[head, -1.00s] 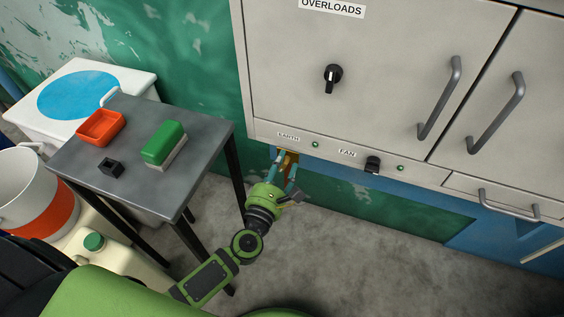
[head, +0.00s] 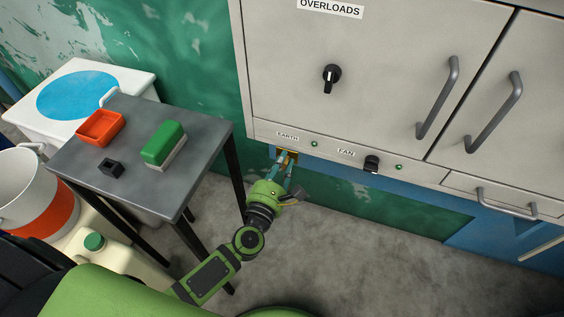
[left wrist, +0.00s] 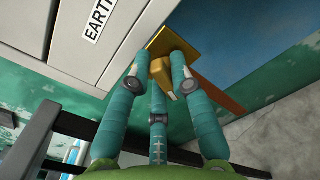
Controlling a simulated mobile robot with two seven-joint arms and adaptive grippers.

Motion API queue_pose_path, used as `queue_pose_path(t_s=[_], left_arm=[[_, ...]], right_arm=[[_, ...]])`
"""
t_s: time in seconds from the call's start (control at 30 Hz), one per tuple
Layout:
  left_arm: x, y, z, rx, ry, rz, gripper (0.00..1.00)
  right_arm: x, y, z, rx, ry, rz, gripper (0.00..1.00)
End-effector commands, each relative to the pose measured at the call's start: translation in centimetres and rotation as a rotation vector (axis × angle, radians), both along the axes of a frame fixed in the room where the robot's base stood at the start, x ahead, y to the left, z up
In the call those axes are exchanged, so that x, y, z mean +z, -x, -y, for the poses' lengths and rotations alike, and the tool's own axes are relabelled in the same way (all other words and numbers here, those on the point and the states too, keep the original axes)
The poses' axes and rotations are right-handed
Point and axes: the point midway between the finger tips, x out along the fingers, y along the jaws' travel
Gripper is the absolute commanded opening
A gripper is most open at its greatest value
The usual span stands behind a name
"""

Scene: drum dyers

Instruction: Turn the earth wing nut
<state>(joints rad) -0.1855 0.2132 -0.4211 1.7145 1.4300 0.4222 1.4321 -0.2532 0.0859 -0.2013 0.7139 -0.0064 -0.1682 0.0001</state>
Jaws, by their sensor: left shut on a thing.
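The earth wing nut (left wrist: 162,72) is a brass-coloured piece on a brass plate (left wrist: 178,34) under the cabinet's lower edge, beside the EARTH label (left wrist: 98,19). My left gripper (left wrist: 160,80) has its teal fingers around the nut and is shut on it in the left wrist view. In the head view the left gripper (head: 284,168) reaches up to the brass plate below the EARTH label (head: 288,136), and its fingers hide most of the nut. My right gripper is not in view.
The grey cabinet (head: 400,85) stands above, with a FAN knob (head: 372,163) right of the nut. A dark table (head: 90,160) at left holds an orange tray (head: 100,116), a green-and-white block (head: 164,142) and a small black block (head: 111,167). Bare floor lies below.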

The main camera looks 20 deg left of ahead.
Motion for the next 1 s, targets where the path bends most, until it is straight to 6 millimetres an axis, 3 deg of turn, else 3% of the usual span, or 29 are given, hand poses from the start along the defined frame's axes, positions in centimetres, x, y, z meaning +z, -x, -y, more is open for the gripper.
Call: queue_pose_path(t_s=[0.17,0.4,0.77,1.0], left_arm=[[0.2,0.0,-0.1,0.005,-0.117,0.003,0.0],[0.2,0.0,0.1,0.004,-0.336,0.01,0.0],[0.2,0.0,0.3,0.005,-0.679,0.023,0.0],[0.2,0.0,0.5,0.005,-0.907,0.031,0.0]], right_arm=[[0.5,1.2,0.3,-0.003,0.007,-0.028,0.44],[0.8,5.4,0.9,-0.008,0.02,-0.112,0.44],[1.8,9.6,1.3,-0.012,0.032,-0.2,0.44],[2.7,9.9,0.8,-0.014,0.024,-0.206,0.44]])
